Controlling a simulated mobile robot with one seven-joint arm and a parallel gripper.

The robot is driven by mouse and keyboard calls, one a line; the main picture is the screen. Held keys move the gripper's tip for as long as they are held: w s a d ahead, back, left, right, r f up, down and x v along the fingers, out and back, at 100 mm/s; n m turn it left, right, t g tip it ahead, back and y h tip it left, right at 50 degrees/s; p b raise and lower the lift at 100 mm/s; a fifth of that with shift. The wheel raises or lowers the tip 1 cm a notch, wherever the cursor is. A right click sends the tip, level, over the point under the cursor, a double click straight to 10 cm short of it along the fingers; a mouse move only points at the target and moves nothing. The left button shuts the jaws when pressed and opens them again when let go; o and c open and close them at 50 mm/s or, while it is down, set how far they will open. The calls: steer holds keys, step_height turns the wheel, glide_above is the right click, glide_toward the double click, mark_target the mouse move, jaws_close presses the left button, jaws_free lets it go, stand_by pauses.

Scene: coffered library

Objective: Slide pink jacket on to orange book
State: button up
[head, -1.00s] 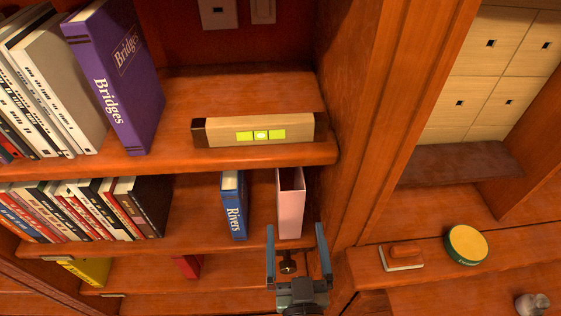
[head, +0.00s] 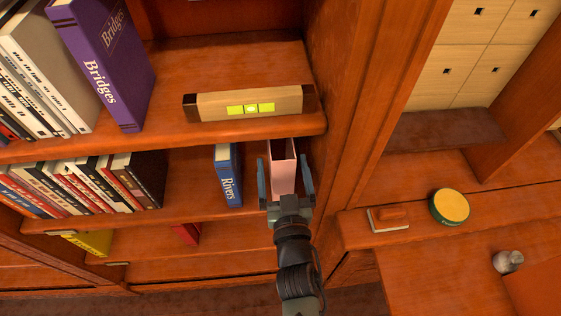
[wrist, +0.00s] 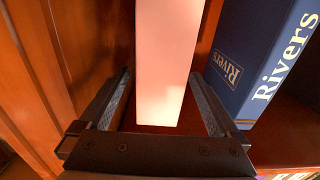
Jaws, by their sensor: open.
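The pink jacket (head: 283,178) stands upright on the middle shelf near its right end wall. It is a hollow pink sleeve with an open top. My gripper (head: 285,172) is open, with one finger on either side of the jacket's near part. In the wrist view the pink jacket (wrist: 168,60) rises between the spread fingers, with gaps visible beside it. I see no clearly orange book. The nearest book is the blue "Rivers" book (head: 228,176), upright to the left of the jacket; it also shows in the wrist view (wrist: 262,65).
A wooden bar with lit green squares (head: 248,104) lies on the shelf above. Several books lean at the left of the middle shelf (head: 85,185). A red item (head: 186,234) and a yellow one (head: 88,243) sit lower. Bare shelf lies left of the Rivers book.

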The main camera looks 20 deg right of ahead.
steer(key=x, duration=0.4)
steer(key=shift+r, duration=0.1)
steer(key=c, duration=1.4)
